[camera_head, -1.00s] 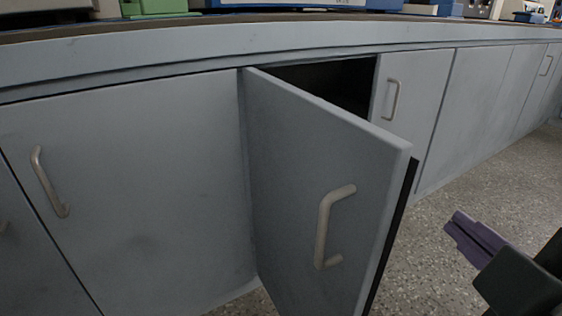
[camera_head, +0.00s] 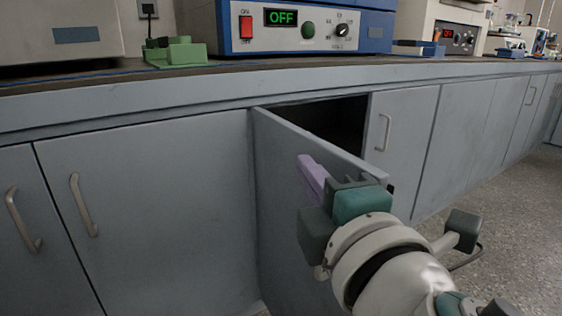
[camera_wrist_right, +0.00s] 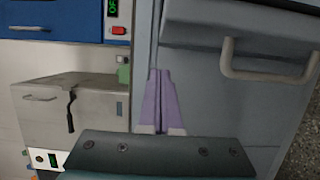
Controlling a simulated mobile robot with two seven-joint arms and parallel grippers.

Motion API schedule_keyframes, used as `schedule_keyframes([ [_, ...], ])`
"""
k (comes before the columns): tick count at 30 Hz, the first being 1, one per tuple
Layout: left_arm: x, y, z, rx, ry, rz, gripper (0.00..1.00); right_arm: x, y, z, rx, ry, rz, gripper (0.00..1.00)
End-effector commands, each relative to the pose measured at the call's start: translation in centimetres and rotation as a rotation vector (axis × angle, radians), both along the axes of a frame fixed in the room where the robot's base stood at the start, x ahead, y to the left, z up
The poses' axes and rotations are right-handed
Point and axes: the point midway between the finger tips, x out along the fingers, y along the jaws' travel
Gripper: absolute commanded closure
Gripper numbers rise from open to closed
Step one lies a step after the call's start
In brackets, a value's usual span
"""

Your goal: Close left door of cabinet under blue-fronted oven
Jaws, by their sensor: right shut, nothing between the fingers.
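The left door (camera_head: 277,205) of the cabinet under the blue-fronted oven (camera_head: 300,45) stands open, swung out from its left edge. A dark gap shows above it, between it and the closed right door (camera_head: 405,130). My right gripper (camera_head: 308,166) is shut and empty, its purple fingers in front of the door's outer face near the top edge. I cannot tell whether they touch it. The arm hides the door's handle in the head view. A handle (camera_wrist_right: 262,75) shows right of the fingers (camera_wrist_right: 158,85) in the right wrist view. My left gripper is out of view.
Closed grey cabinet doors (camera_head: 150,190) continue to the left, with metal handles. The countertop (camera_head: 210,72) runs above, with a green block (camera_head: 176,53) left of the oven. Speckled floor (camera_head: 490,200) is open at the right.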

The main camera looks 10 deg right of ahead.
Motion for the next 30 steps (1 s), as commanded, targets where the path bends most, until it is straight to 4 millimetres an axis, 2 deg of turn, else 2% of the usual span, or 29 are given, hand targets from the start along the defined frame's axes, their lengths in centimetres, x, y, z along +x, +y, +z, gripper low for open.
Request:
schedule_keyframes([
  [1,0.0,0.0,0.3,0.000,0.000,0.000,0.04,0.1,-1.1,0.0,-0.009,0.002,-0.003,1.00],
  [6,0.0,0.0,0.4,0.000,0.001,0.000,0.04,0.6,-2.9,0.0,-0.005,0.002,-0.002,1.00],
  [23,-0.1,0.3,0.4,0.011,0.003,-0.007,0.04,0.8,-3.7,-0.1,-0.003,0.002,0.002,1.00],
  [30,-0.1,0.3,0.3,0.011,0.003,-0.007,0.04,1.1,-5.4,-0.1,-0.010,0.001,0.053,1.00],
])
